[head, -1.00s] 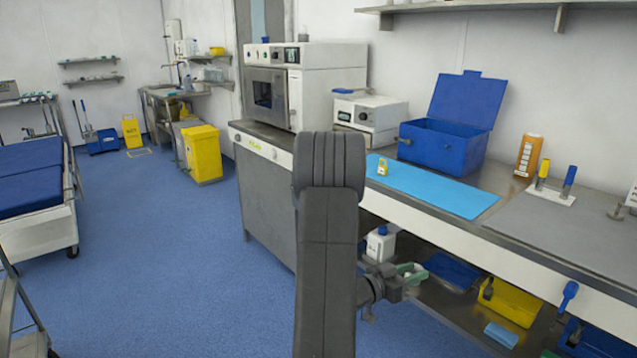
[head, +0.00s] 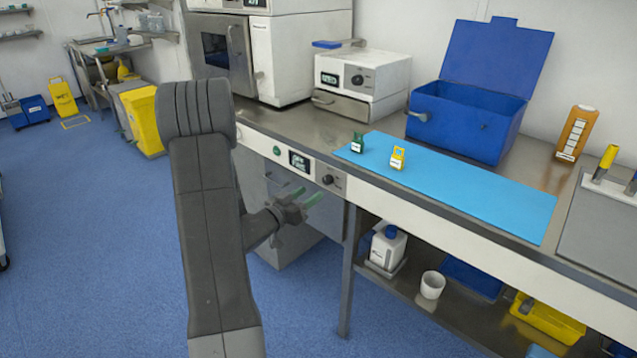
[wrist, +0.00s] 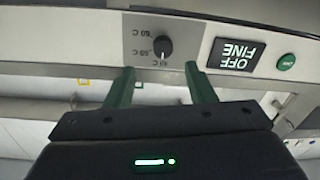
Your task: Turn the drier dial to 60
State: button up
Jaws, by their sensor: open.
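A black dial (head: 327,180) sits on the pale front panel under the counter edge, right of a small dark display (head: 299,160). In the wrist view the dial (wrist: 162,47) is upside down, with temperature marks in C around it. The dial's exact setting is too small to read surely. My gripper (head: 307,195) is open and empty, just in front of and below the panel. In the wrist view its two green fingers (wrist: 160,68) are spread to either side of the dial, apart from it.
A green button (wrist: 287,61) is beside the display. On the counter, a white box (head: 390,75) has its own dial and display. A blue mat (head: 470,195) holds two small tags. The open shelf below holds a white jug (head: 388,247) and a cup (head: 432,285).

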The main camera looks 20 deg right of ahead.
aim_at(325, 181)
jog(key=x, duration=0.7)
jog(key=shift+w+r, duration=0.1)
jog(key=shift+w, duration=0.2)
jog(key=c, duration=1)
